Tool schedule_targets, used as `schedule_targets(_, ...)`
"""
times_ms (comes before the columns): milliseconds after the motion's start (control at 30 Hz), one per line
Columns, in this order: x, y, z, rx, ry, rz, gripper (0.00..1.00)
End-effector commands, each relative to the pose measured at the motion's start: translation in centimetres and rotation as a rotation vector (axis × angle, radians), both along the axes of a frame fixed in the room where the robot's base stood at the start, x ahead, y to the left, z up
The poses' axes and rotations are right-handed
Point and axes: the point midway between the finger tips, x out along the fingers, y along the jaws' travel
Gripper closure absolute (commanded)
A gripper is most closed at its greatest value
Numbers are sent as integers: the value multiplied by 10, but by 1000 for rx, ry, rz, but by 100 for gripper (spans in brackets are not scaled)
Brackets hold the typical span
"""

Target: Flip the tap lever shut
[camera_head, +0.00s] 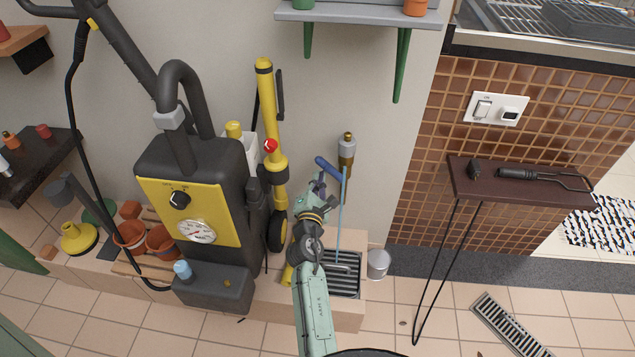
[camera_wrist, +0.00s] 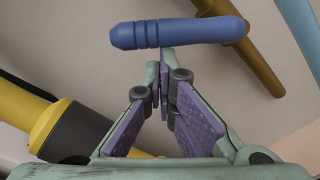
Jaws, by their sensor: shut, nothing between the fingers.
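The tap (camera_head: 347,148) is a grey and brass fitting on the wall above a low grated basin (camera_head: 345,286). Its blue lever (camera_head: 328,168) slants from upper left to lower right; it also shows in the wrist view as a thick blue bar (camera_wrist: 180,33) lying almost level. A thin pale-blue line (camera_head: 341,215), which looks like running water, drops from the tap to the basin. My gripper (camera_head: 321,182) is shut and empty. In the wrist view its purple-padded fingers (camera_wrist: 164,62) meet just below the lever; I cannot tell whether they touch it.
A black and yellow machine (camera_head: 195,205) and a yellow cylinder (camera_head: 268,110) stand close on the left. A metal bucket (camera_head: 378,264) is right of the basin. A narrow brown shelf table (camera_head: 520,182) stands farther right. A grey shelf (camera_head: 355,15) hangs above.

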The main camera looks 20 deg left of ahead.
Motion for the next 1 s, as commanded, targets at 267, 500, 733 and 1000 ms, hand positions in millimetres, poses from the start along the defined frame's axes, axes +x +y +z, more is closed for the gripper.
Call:
schedule_targets(267, 4, -11, 22, 255, 70, -2, 100)
schedule_targets(500, 7, -23, 35, 457, 129, -2, 100)
schedule_targets(733, 9, -32, 41, 605, 172, -1, 100)
schedule_targets(1000, 11, -39, 44, 699, 200, -2, 100)
